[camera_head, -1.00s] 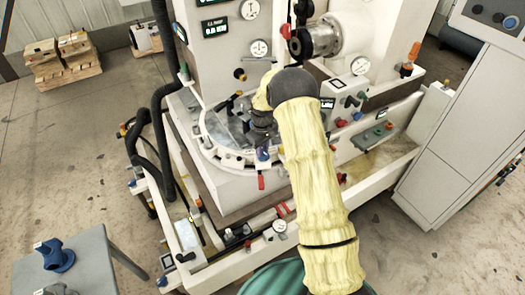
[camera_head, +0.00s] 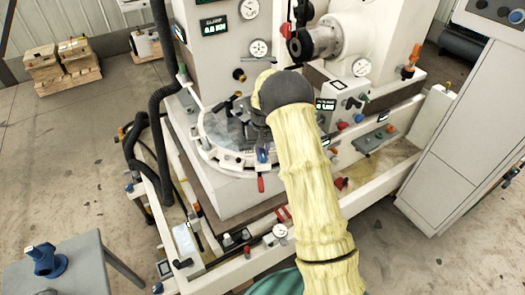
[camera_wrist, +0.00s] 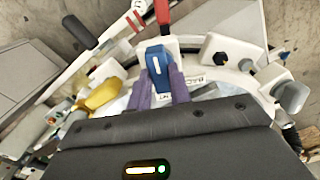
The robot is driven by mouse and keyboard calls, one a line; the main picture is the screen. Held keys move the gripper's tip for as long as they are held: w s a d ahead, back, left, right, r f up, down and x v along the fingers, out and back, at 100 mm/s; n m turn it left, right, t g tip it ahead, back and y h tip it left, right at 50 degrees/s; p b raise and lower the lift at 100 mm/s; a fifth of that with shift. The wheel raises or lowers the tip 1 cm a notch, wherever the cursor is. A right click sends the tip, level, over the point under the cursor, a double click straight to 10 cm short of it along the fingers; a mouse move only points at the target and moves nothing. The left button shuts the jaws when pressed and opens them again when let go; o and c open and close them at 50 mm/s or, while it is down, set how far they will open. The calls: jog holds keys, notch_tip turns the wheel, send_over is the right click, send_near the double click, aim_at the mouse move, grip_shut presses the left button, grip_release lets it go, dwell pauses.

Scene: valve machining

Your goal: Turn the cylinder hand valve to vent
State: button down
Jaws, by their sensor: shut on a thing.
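The hand valve shows in the wrist view as a blue handle (camera_wrist: 155,60) with a white line along it, on the pale curved rim of the machine's round table. My gripper (camera_wrist: 161,80) has its two purple fingers on either side of the handle and is shut on it. In the head view the blue handle (camera_head: 262,155) shows small at the front of the rim, just below my gripper (camera_head: 261,142). The fingers are mostly hidden there by my wrist. A white label beside the handle is only partly readable.
A red lever (camera_wrist: 162,12) stands just beyond the blue handle. White blocks with grey knobs (camera_wrist: 292,96) sit to its right and a yellow handle (camera_wrist: 100,97) to its left. A grey side table (camera_head: 85,270) with a blue part (camera_head: 45,261) stands at lower left.

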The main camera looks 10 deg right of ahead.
aim_at(262, 153)
dwell(0.3)
jog(key=c, duration=1.3)
grip_release()
notch_tip(262, 153, up, 17)
jog(key=b, duration=0.4)
jog(key=shift+r, duration=0.2)
jog(key=s+f+t, duration=0.1)
jog(key=s+f, duration=0.1)
jog(key=s, duration=0.8)
jog(key=s+f, duration=0.2)
jog(key=s, duration=0.8)
jog(key=s+f+t, duration=0.1)
jog(key=s+f, duration=0.1)
jog(key=s, duration=0.7)
jog(key=shift+s+d+f+n+t, duration=0.1)
jog(key=shift+s+f+n+t, duration=0.2)
jog(key=shift+s+f, duration=0.1)
